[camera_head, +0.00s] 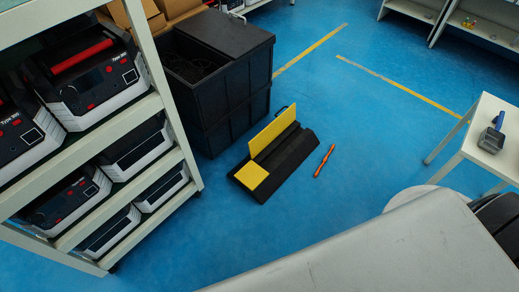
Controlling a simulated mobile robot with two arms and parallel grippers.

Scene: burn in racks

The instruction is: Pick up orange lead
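A thin orange stick-like object (325,160), which looks like the orange lead, lies on the blue floor. It is just right of a black and yellow cable ramp (286,166) and apart from it. The ramp's yellow lid (272,132) stands raised, and a yellow section shows at its near end. Neither of my grippers is clearly seen in the head view. A dark rounded part at the right edge cannot be made out.
A rack (183,128) with several devices fills the left. Black crates (238,98) stand behind it, with dark cables inside. A white table (496,112) holding a handheld device (492,137) stands at right. Blue floor (375,125) is free around the orange object. A large grey surface covers the lower right.

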